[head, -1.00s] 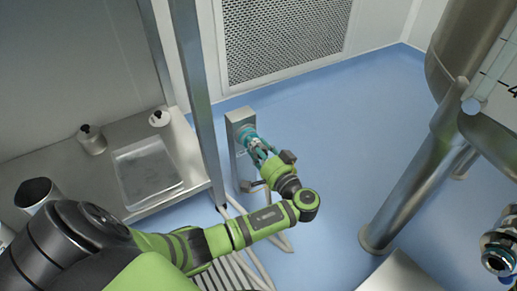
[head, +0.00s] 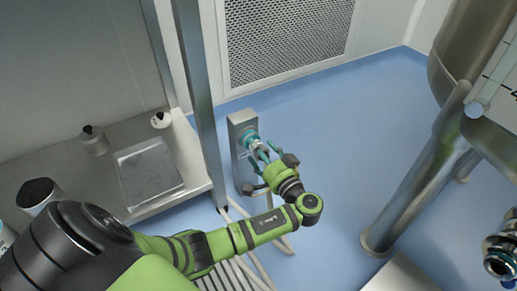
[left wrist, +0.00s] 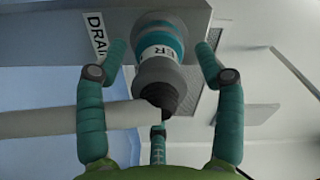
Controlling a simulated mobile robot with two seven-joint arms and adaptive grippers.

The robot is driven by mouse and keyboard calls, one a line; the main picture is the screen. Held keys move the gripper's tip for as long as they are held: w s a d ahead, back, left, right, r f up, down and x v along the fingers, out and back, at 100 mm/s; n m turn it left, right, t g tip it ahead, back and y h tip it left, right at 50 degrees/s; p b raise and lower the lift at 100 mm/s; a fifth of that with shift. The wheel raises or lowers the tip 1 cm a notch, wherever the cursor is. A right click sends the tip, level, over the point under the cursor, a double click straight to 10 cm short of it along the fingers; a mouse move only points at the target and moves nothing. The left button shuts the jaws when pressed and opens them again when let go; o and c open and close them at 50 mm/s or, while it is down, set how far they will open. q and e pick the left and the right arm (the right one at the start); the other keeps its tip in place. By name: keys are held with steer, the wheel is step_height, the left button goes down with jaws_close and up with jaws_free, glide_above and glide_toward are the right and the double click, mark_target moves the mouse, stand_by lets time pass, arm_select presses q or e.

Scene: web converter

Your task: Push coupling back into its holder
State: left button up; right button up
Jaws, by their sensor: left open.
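The coupling (head: 250,137) has a teal band, a grey body and a dark tip. It sits at the front of its holder, a grey metal box on a post (head: 239,119). In the left wrist view the coupling (left wrist: 163,68) points toward me, its far end at the holder's face (left wrist: 122,18), which has a partly visible "DRAI" label. I cannot tell how deep it sits. My left gripper (head: 262,149) is open in front of the coupling. Its teal fingers (left wrist: 160,70) stand on both sides of the coupling, apart from it. My right gripper is not in view.
A grey-white hose (left wrist: 65,119) runs left from the coupling. A steel post (head: 200,95) stands left of the holder, beside a bench (head: 110,140) with bottles and a tray. A large steel tank leg (head: 420,185) is at right. Blue floor between is clear.

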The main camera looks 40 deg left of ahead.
arm_select(q)
steer(key=v, duration=1.1)
steer(key=shift+d, duration=0.1)
